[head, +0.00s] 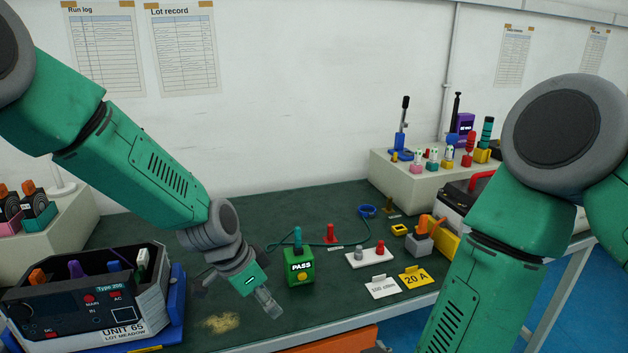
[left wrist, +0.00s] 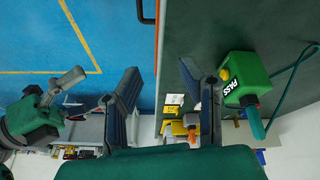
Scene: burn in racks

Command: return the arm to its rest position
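My left arm reaches in from the left in the head view. Its gripper (head: 266,300) hangs over the front part of the green bench top (head: 330,290), left of the green PASS block (head: 300,270) and apart from it. In the left wrist view the two fingers of this gripper (left wrist: 158,95) are spread with nothing between them, and the PASS block (left wrist: 238,88) stands to their right. My right arm fills the right of the head view, its gripper mostly out of frame. The right gripper (left wrist: 82,92) shows in the left wrist view, fingers apart and empty, over the blue floor.
The Unit 65 box (head: 90,300) stands at the left front, close to my left arm. A white block with pegs (head: 368,256), white and yellow cards (head: 415,278) and an orange-levered part (head: 425,235) lie to the right. A raised shelf (head: 400,170) is at the back.

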